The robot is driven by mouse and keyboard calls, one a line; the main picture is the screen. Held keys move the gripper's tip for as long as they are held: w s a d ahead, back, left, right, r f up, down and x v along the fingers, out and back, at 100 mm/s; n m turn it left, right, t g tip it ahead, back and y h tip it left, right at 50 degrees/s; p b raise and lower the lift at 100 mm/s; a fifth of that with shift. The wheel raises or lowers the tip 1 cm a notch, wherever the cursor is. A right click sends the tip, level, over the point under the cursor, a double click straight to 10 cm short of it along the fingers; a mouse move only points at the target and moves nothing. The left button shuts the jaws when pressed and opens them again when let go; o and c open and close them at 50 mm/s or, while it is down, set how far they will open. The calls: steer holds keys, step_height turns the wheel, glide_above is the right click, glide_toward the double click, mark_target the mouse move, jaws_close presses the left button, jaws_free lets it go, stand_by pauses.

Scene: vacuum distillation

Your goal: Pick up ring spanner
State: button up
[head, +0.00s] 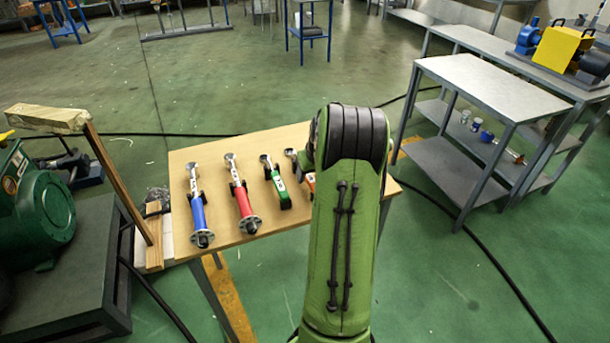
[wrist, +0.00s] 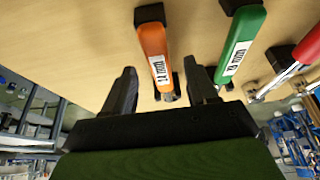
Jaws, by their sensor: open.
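The orange-handled tool (wrist: 155,45) carries a white label that seems to read "14 mm". It lies in the wrist view between the two fingers of my gripper (wrist: 162,82). The fingers are apart, with a gap on each side of the tool; I cannot tell their height over the table. In the head view the orange tool (head: 310,181) is mostly behind my arm, and my gripper is hidden. A green-handled tool (wrist: 238,45) with a similar label lies to its right in the wrist view; it also shows in the head view (head: 278,184). I cannot tell which has a ring end.
A red-handled tool (head: 242,198) and a blue-handled tool (head: 198,210) lie farther left on the wooden table (head: 262,147). Dark blocks support the tools. A wooden post (head: 118,180) stands at the table's left edge. A grey metal table (head: 490,88) stands at right.

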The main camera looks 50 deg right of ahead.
mark_target(311, 178)
steer(key=b+x, duration=0.1)
steer(key=x, duration=0.3)
steer(key=shift+f+b, duration=0.3)
steer(key=shift+f, duration=0.05)
steer(key=shift+r, duration=0.15)
jaws_close()
stand_by(0.8)
